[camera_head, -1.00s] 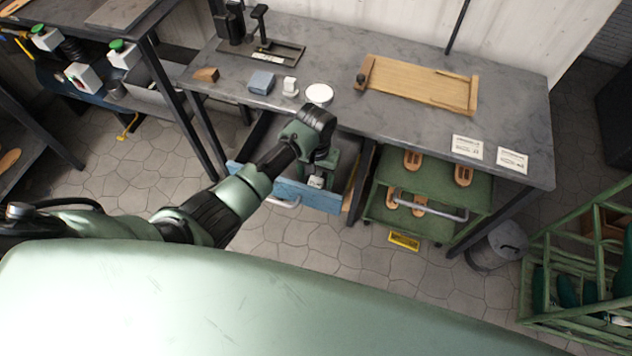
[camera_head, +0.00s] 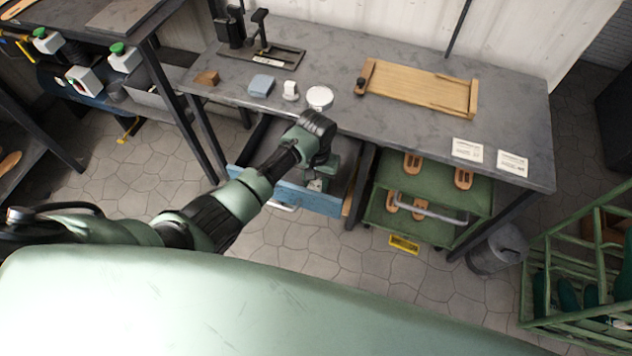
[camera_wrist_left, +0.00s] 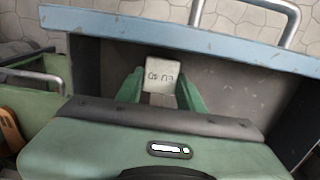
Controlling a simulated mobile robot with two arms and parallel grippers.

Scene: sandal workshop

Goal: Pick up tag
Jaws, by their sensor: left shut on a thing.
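The tag (camera_wrist_left: 161,75) is a small, pale, square piece with dark marks on it. In the left wrist view it sits between the green fingers of my left gripper (camera_wrist_left: 160,88). My left gripper (camera_head: 317,184) is shut on the tag, inside the open drawer with the blue front (camera_head: 309,199) under the workbench. In the head view the arm and gripper hide most of the tag and part of the drawer. My right gripper is not in view.
The grey workbench (camera_head: 420,125) bears a wooden board (camera_head: 420,88), a white round dish (camera_head: 319,97), a blue block (camera_head: 261,85) and two white cards. A green cart (camera_head: 440,185) stands right of the drawer. A green rack (camera_head: 580,260) is at far right.

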